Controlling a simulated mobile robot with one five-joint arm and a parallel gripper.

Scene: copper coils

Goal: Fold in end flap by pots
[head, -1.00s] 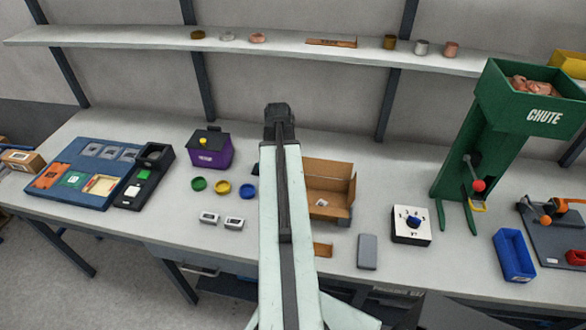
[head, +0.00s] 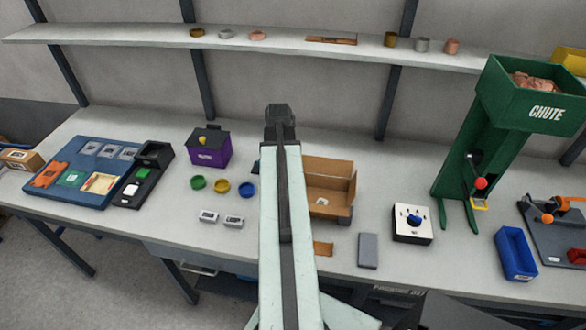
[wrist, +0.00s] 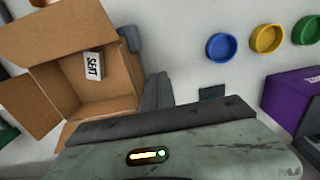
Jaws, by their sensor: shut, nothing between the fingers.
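The open cardboard box (head: 330,172) stands right of my arm in the head view, its left part hidden behind the arm. In the wrist view the box (wrist: 95,92) fills the upper left, with a white labelled piece (wrist: 93,66) inside. One flap (wrist: 30,100) sticks out at its left; the side facing the pots (wrist: 125,68) is at the right. The blue (wrist: 221,46), yellow (wrist: 267,38) and green (wrist: 307,29) pots lie right of it. My gripper (wrist: 157,90) is shut and empty, between box and pots in that view. Contact with the box is unclear.
A purple bin (head: 209,148) stands behind the pots. The green chute (head: 470,150) stands at the right.

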